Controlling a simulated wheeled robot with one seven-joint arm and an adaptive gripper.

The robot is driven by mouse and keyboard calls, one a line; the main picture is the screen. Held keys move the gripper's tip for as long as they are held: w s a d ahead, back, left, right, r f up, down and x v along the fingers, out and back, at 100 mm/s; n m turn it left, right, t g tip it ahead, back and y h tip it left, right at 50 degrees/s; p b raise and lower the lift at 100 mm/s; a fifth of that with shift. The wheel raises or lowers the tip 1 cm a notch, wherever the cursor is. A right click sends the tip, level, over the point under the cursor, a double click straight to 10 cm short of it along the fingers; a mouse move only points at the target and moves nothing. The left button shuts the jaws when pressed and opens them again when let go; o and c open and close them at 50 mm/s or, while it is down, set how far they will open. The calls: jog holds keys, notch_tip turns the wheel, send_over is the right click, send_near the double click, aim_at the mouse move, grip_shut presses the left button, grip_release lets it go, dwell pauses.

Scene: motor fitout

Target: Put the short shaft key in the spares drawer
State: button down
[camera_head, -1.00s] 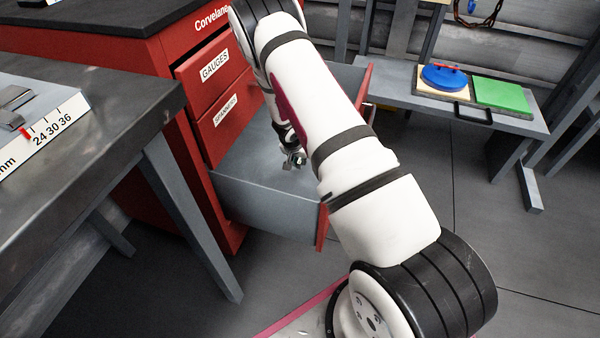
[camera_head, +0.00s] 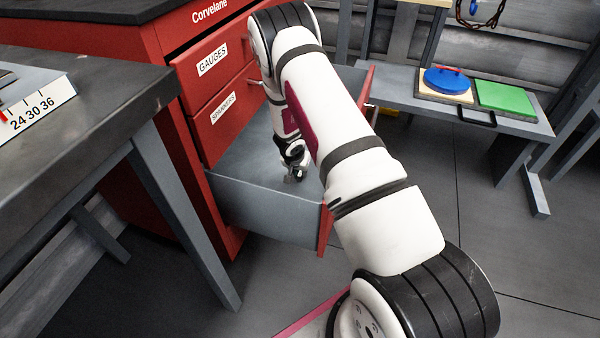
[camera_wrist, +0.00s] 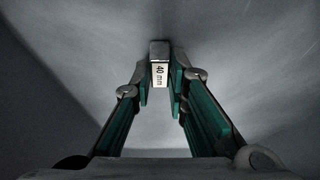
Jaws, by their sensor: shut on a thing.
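My gripper (camera_head: 294,175) reaches down into the open bottom drawer (camera_head: 265,205) of the red cabinet. In the wrist view, my gripper (camera_wrist: 160,88) is shut on a small grey metal key (camera_wrist: 159,50) with a white face marked "40 mm". The key sits between the two green-lined fingers, over the drawer's bare grey floor. I cannot tell whether it touches the floor. In the head view the key is too small to make out. The open drawer's front label is not in sight.
The red cabinet (camera_head: 188,125) has shut drawers labelled GAUGES (camera_head: 212,60) and SPANNERS (camera_head: 223,107) above the open one. A grey table (camera_head: 120,105) with a length gauge (camera_head: 40,105) stands at the left. A bench (camera_head: 525,125) with blue and green items is at the right.

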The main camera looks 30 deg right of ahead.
jog(key=c, duration=1.6)
grip_release()
jog(key=shift+f, duration=0.1)
jog(key=shift+o, duration=0.2)
